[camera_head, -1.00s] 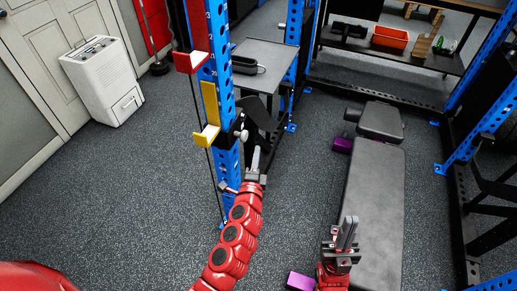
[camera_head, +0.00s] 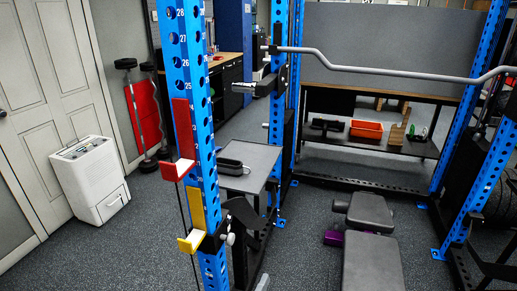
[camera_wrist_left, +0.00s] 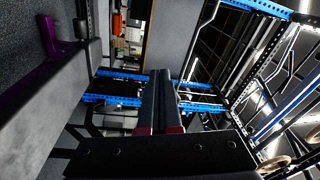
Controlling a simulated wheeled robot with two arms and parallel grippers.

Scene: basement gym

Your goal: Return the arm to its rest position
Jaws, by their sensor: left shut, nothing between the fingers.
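Only the grey tip of my left gripper (camera_head: 262,283) shows in the head view, at the bottom edge beside the foot of the blue rack post. In the left wrist view my left gripper (camera_wrist_left: 162,100) has its two dark fingers side by side, shut and empty, pointing away toward the rack. The rest of the left arm is out of the head view. My right gripper is out of both current views.
A blue rack post (camera_head: 190,100) with red (camera_head: 180,150) and yellow holders stands near the left gripper. A bench (camera_head: 371,265) is to the right. A bent bar (camera_head: 390,69) crosses the rack. A white dehumidifier (camera_head: 88,180) stands left; floor between is free.

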